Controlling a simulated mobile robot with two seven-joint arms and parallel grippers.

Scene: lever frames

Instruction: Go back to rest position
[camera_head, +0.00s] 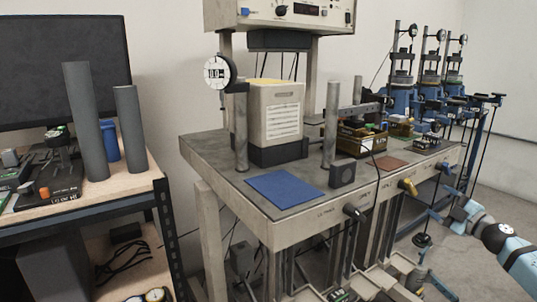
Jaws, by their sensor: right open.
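My right gripper (446,204) is at the right, at the end of my light blue and grey arm that comes in from the lower right. It is open, and no object shows between its fingers. It is in front of the bench's right part, near the levers on its front edge. I cannot tell whether the gripper touches anything. My left gripper is not in view.
The grey bench (215,152) carries a blue mat (285,188), a beige machine (274,112) and upright posts. Several test stands (402,80) are at the back right. A wooden table (146,171) with a dark monitor (62,60) is at the left. Bare floor (490,177) shows at the right.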

